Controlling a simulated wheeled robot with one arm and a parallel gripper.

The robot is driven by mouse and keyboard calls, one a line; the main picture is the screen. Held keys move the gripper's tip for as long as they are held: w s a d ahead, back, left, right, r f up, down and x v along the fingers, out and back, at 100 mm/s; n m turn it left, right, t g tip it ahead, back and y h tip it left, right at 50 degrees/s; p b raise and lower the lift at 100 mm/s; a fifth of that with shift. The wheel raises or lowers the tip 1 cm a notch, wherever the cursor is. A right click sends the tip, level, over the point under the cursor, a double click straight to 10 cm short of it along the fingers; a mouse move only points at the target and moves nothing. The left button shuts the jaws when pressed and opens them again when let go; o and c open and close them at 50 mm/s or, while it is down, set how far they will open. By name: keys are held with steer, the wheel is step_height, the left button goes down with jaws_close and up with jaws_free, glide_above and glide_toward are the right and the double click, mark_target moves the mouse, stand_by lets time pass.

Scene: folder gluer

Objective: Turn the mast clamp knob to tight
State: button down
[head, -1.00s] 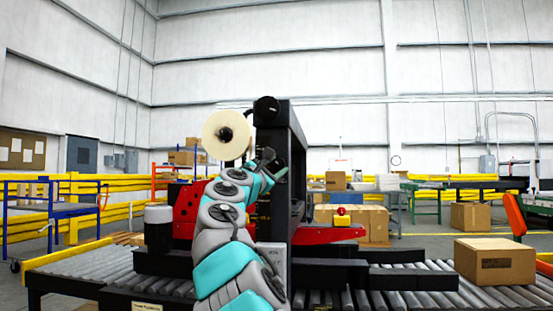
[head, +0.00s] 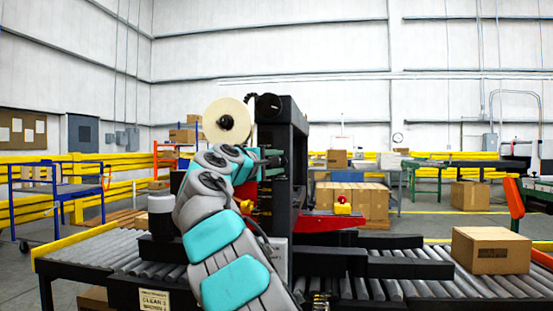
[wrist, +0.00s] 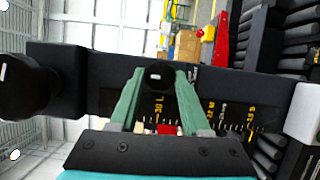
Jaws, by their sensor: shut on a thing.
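The mast clamp knob (wrist: 157,76) is a small dark knob on the face of the black mast. It sits between the fingertips of my gripper (wrist: 155,82) in the wrist view, and the green fingers are shut on it from both sides. In the head view my gripper (head: 275,159) reaches the mast (head: 284,120) from the left; the knob is hidden there by the fingers and wrist. Yellow scale marks (wrist: 200,110) run along the mast beside the knob. I cannot tell the knob's turned position.
A roller conveyor (head: 110,258) runs below, with a cardboard box (head: 491,250) at right. A red part with a yellow-and-red button (head: 342,206) is right of the mast.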

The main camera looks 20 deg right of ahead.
steer(key=shift+d+f+m+g, duration=0.1)
steer(key=shift+m+g, duration=0.2)
steer(key=shift+m, duration=0.1)
steer(key=shift+c, duration=1.9)
jaws_free()
steer(key=v, duration=0.8)
steer(key=shift+b, duration=0.4)
steer(key=shift+d, duration=0.1)
